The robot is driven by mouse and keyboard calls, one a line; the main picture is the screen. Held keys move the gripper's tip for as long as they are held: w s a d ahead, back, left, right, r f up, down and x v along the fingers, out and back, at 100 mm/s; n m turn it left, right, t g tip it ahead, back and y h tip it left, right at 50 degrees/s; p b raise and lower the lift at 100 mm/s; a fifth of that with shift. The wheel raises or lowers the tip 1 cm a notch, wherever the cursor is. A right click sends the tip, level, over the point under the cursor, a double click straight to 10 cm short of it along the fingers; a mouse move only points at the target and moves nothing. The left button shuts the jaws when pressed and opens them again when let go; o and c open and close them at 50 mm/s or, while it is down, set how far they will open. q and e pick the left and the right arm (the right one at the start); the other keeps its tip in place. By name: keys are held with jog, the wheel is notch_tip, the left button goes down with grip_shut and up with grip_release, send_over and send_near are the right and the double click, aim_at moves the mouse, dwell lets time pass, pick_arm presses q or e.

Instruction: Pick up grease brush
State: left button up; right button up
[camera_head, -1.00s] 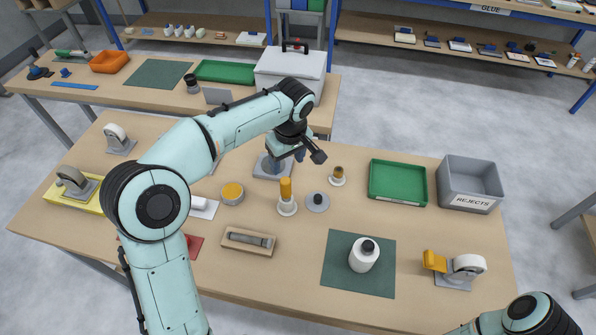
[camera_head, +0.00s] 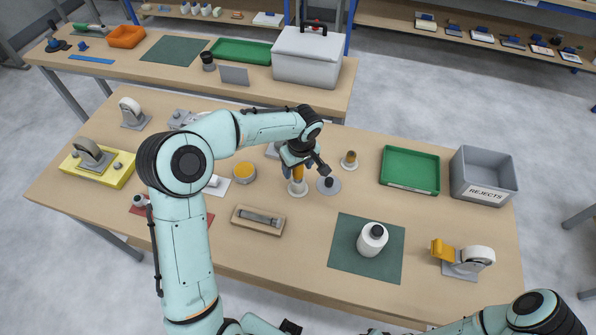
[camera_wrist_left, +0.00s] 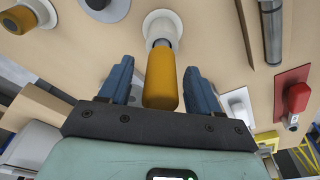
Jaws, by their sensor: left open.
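The grease brush, which I take to be the upright piece with the orange-yellow handle (camera_head: 298,174), stands in a round white holder (camera_head: 298,190) on the near table. In the left wrist view its handle (camera_wrist_left: 161,80) points toward my gripper, with the white holder (camera_wrist_left: 162,25) at its far end. My left gripper (camera_head: 297,163) is over the handle, open, with one blue finger on each side of it. Gaps show between the handle and both fingers. The brush's lower end is hidden in the holder. My right arm shows at the lower right; its gripper cannot be made out.
A grey disc with a black knob (camera_head: 328,185) and a small white-based piece (camera_head: 350,161) stand close by on the right. A yellow-topped tin (camera_head: 244,172) is on the left.

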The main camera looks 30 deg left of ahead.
pick_arm(q)
jog(key=shift+f, duration=0.3)
jog(key=c, duration=1.1)
jog(key=shift+r, duration=0.2)
jog(key=shift+c, duration=0.2)
notch_tip(320, 180, up, 20)
jog(key=p, duration=0.2)
pick_arm(e)
jog(key=w+r, duration=0.2)
jog(key=r, duration=0.1)
jog(key=shift+w, duration=0.2)
